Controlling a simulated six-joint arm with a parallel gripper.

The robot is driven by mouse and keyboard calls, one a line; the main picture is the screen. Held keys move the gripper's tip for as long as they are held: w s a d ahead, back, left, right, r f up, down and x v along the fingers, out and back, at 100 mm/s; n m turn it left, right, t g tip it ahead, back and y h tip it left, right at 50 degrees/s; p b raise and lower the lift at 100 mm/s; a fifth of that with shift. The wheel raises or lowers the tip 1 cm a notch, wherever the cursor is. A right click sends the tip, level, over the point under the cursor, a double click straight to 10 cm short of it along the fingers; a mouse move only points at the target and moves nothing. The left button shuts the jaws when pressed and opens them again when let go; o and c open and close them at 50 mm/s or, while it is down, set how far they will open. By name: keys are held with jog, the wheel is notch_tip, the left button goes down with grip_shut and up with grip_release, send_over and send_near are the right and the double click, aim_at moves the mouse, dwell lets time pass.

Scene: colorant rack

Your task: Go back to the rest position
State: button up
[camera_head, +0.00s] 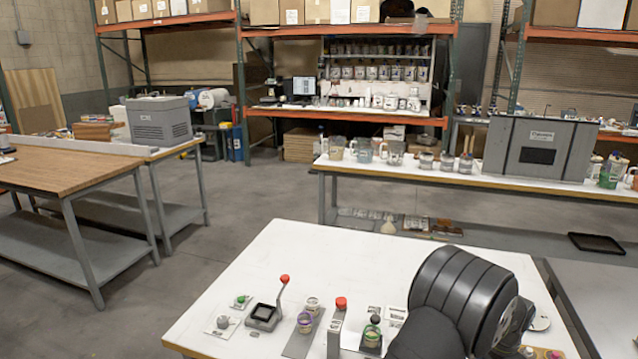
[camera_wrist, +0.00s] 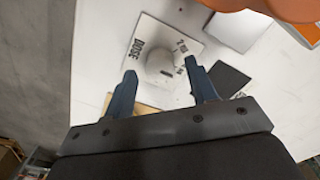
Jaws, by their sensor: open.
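My gripper (camera_wrist: 163,90) shows in the wrist view with its two dark blue fingers apart. Nothing is seen held between them. Beyond the fingertips is a light plate marked "DOSE" (camera_wrist: 143,38) with a rounded grey knob (camera_wrist: 165,62) on it. I cannot tell the exact gap between the fingers and the knob. In the head view my dark arm covers the right part of the white table (camera_head: 290,240), and my gripper is not visible there.
The table's back left is clear. A long bench (camera_head: 400,175) with cups stands behind.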

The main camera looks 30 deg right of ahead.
jog(key=shift+f, duration=0.4)
